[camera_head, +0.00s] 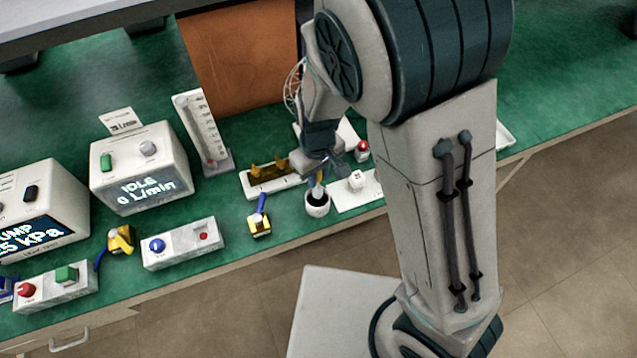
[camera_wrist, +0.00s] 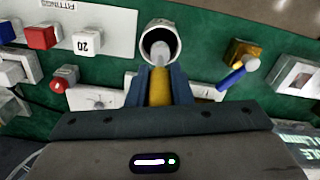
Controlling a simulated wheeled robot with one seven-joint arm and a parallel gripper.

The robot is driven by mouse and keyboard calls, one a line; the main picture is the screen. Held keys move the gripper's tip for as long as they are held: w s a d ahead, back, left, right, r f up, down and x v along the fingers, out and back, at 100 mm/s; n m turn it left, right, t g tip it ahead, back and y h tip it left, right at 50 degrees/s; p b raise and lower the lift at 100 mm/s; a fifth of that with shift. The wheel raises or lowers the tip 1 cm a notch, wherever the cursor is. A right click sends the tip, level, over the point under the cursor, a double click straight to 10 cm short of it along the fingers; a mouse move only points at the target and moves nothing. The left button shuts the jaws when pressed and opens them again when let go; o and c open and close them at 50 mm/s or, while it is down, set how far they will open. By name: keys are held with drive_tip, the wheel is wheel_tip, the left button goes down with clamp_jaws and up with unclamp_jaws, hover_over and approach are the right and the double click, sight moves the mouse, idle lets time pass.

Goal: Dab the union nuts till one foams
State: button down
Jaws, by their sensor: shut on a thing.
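My gripper (camera_wrist: 160,90) is shut on a dabber with a yellow handle (camera_wrist: 160,82) and a pale tip. The dabber points down into a small white cup (camera_wrist: 146,38) with a dark inside; whether the tip touches the bottom is hidden. In the head view my gripper (camera_head: 318,168) is right above the cup (camera_head: 317,210). A brass nut with a blue tube (camera_head: 259,224) sits left of the cup; it also shows in the wrist view (camera_wrist: 242,52). Another brass and yellow fitting (camera_head: 121,239) with a blue tube is farther left.
A white block with brass pieces (camera_head: 272,181) stands behind the cup. White plates with a red-topped knob (camera_head: 362,151) lie to the right. A flowmeter (camera_head: 203,133), an "IDLE 0 L/min" box (camera_head: 141,168), a pump box (camera_head: 40,215) and switch boxes (camera_head: 183,243) stand left. An orange-brown panel (camera_head: 240,60) is behind.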

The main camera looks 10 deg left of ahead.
wheel_tip(320, 180, up, 4)
drive_tip(key=shift+f, duration=0.1)
drive_tip(key=shift+r+p, duration=2.9)
drive_tip(key=shift+r, duration=0.75)
